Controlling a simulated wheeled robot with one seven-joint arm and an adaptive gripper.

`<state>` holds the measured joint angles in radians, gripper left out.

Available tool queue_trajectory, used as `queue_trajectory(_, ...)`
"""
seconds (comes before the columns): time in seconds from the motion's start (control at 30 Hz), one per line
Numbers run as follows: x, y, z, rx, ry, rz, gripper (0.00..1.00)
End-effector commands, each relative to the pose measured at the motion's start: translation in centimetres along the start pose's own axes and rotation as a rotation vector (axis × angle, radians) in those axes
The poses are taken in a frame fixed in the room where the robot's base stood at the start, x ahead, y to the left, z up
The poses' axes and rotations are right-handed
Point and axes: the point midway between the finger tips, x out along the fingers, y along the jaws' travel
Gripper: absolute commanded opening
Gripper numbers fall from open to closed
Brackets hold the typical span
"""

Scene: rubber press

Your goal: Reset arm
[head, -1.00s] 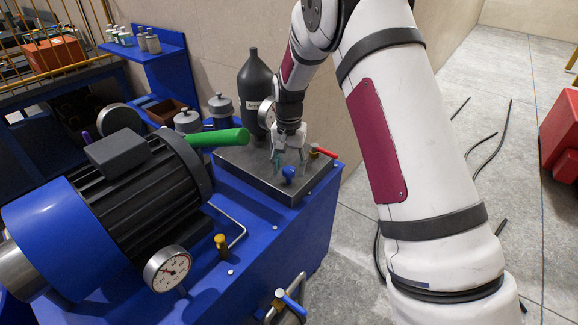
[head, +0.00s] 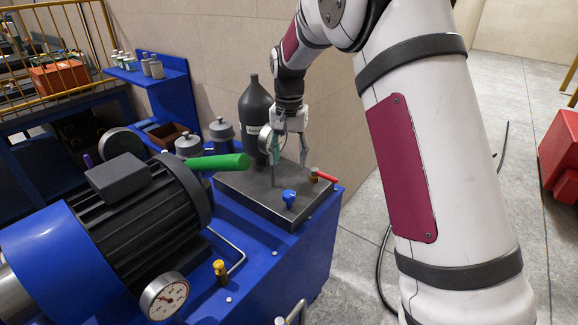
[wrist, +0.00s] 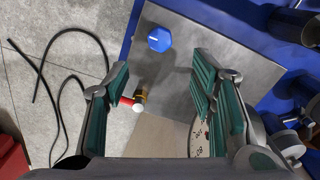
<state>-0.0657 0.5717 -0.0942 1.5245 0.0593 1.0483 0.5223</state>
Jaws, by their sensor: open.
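My gripper (head: 288,172) is open and empty above the dark metal plate (head: 243,188) on the blue press unit, with its fingers pointing down and spread apart. In the wrist view, my gripper (wrist: 160,82) has green finger pads with nothing between them. A blue knob (head: 289,197) stands on the plate in front of the fingers; it also shows in the wrist view (wrist: 160,39). A small brass valve with a red handle (head: 324,175) is right of the fingers and shows in the wrist view (wrist: 130,103). My arm crosses the right of the head view.
A black bottle (head: 255,110) and a gauge stand behind the plate. A motor (head: 130,205), a green handle (head: 220,162) and a pressure gauge (head: 164,296) are to the left. A red box (head: 560,160) and black cables (wrist: 55,90) are on the floor.

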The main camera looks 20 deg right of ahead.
Motion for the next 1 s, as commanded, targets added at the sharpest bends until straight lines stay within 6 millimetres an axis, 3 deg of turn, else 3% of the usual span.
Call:
queue_trajectory(0.33,-0.3,0.0,0.0,0.000,0.001,0.000,0.51)
queue_trajectory(0.43,-1.4,0.4,0.5,-0.008,0.007,-0.007,0.51)
queue_trajectory(0.57,-5.0,1.8,2.6,-0.042,0.028,-0.026,0.51)
queue_trajectory(0.67,-8.8,3.6,5.2,-0.086,0.053,-0.046,0.51)
queue_trajectory(0.8,-13.4,6.3,9.4,-0.154,0.091,-0.070,0.51)
queue_trajectory(1.0,-18.2,10.4,15.8,-0.251,0.148,-0.094,0.51)
